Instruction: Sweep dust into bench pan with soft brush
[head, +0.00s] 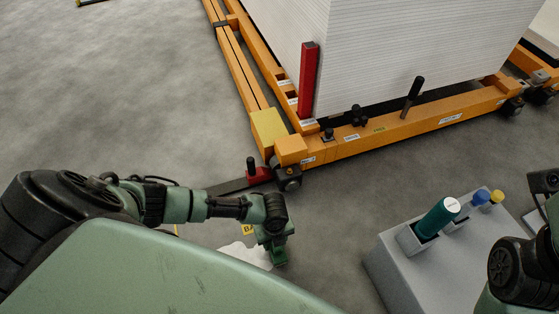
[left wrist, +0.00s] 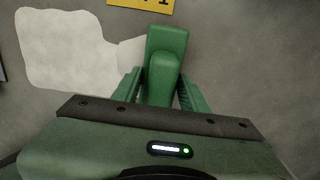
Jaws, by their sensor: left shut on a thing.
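My left gripper (left wrist: 160,90) is shut on a green block-shaped thing (left wrist: 167,45) with a rounded raised handle, which looks like the soft brush. A paler strip (left wrist: 131,56) shows at its left side; I cannot tell whether it is bristle or dust. A pale, irregular flat patch (left wrist: 65,50), which looks like the dust, lies on the floor left of it. In the head view the left gripper (head: 275,255) is low at the right edge of this patch (head: 240,252), partly hidden by my green body. I cannot make out a bench pan. My right gripper is out of view.
A yellow floor label (left wrist: 140,4) lies just beyond the brush. An orange frame (head: 400,125) carries a tall white stack (head: 380,45). A grey block (head: 400,270) at right holds a teal cylinder (head: 438,218) and blue and yellow capped items.

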